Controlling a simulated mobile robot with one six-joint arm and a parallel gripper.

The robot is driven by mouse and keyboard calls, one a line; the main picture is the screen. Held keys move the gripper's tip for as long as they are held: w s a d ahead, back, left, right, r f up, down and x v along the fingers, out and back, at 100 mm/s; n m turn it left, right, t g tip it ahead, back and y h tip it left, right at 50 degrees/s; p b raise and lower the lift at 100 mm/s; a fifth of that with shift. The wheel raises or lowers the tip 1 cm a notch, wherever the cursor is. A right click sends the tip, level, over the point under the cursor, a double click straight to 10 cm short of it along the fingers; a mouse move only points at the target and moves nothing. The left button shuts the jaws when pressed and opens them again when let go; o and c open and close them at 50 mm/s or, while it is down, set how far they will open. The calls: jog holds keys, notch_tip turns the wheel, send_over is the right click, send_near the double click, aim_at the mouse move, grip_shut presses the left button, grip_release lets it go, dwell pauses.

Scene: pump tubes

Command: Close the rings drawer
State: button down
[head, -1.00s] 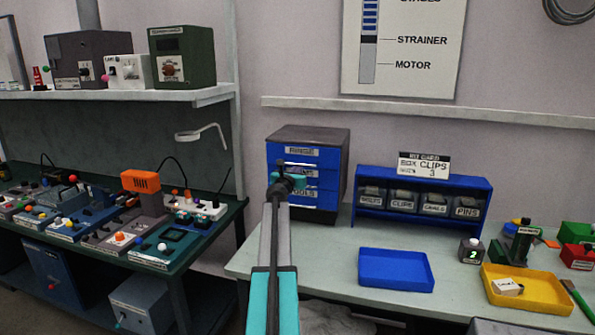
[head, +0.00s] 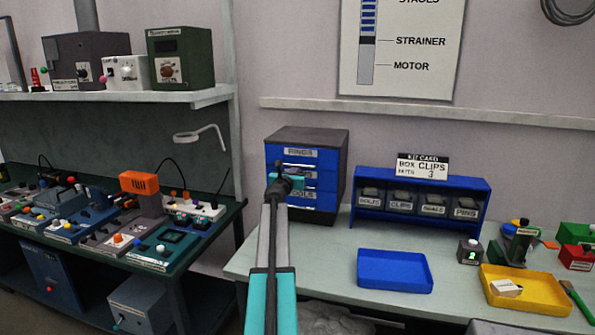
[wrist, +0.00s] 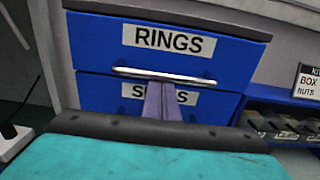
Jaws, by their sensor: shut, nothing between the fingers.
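The rings drawer (head: 274,154) is the blue top drawer of a dark cabinet (head: 337,175). In the wrist view, its front (wrist: 100,52) carries a RINGS label (wrist: 169,39) and a silver bar handle (wrist: 163,75) along its lower edge. My gripper (head: 285,175) is in front of the cabinet. In the wrist view, my gripper's fingers (wrist: 160,92) are together and empty, just below the handle, covering part of the second drawer's label. Contact cannot be told.
A blue shelf with labelled bins (head: 420,200) stands right of the cabinet. A blue tray (head: 394,285) and a yellow tray (head: 540,300) lie on the pale bench. A green bench with devices (head: 110,230) is at the left.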

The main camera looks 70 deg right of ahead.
jog(key=s+a+b, duration=0.1)
jog(key=a, duration=1.2)
jog(key=shift+a+f+b, duration=0.15)
jog(key=shift+a+b, duration=0.05)
jog(key=shift+b, duration=0.2)
jog(key=c, duration=2.5)
grip_release()
jog(key=o, duration=0.7)
jog(key=shift+c, duration=0.2)
jog(key=w+a+r+m+t+y+p, duration=0.1)
jog(key=w+a+m+t, duration=0.35)
jog(key=m+t, duration=0.45)
jog(key=s+d+f+m+g+p, duration=0.1)
jog(key=s+d+m+p, duration=0.1)
jog(key=s, duration=0.8)
jog(key=shift+s+d+f+m+h+p, duration=0.2)
jog(key=shift+s+d+m+h+p, duration=0.15)
jog(key=shift+m, duration=0.45)
